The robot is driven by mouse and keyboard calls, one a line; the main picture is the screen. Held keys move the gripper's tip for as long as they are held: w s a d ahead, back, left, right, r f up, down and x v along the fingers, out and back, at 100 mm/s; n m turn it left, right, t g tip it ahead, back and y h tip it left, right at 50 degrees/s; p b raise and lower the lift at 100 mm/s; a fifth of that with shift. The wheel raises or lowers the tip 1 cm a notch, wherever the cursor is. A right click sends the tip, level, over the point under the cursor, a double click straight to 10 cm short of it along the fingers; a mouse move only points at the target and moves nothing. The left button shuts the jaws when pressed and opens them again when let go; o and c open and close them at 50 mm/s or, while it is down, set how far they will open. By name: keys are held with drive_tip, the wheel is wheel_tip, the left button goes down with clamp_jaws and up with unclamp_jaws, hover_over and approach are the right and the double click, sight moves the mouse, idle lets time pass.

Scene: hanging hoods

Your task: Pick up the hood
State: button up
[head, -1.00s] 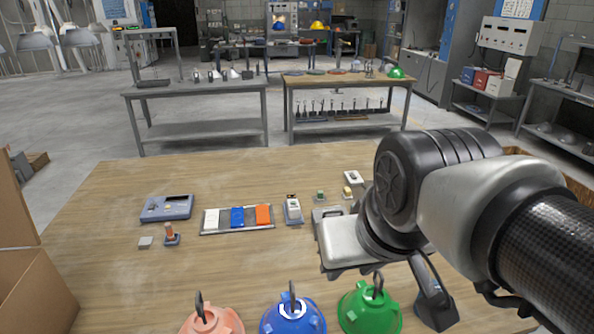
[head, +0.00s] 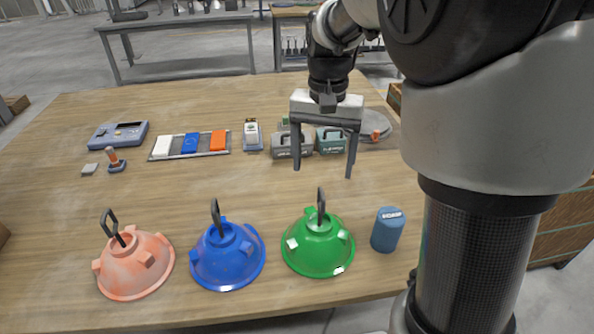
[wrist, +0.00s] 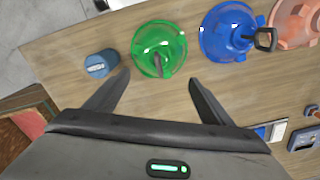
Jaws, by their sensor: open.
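Three hoods with black hook handles stand in a row near the table's front edge: a salmon hood (head: 135,268) at left, a blue hood (head: 228,258) in the middle and a green hood (head: 318,250) at right. My gripper (head: 323,172) is open and empty, above the table and behind the green hood in the head view. In the wrist view, the green hood (wrist: 158,45) lies ahead of the open fingers (wrist: 160,85), with the blue hood (wrist: 228,32) and part of the salmon hood (wrist: 295,18) to its right. No finger touches a hood.
A blue cylinder (head: 387,230) stands just right of the green hood. Behind are a tray of coloured blocks (head: 190,145), a blue-grey device (head: 118,135), a stamp-like tool (head: 115,160) and small boxes (head: 292,145). Bare wood lies between these and the hoods.

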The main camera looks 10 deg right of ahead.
sight(320, 220)
wheel_tip(320, 220, down, 17)
drive_tip(key=b, duration=0.4)
drive_tip(key=shift+d+r, duration=0.1)
drive_tip(key=shift+d, duration=0.05)
drive_tip(key=shift+r, duration=0.1)
drive_tip(key=c, duration=1.8)
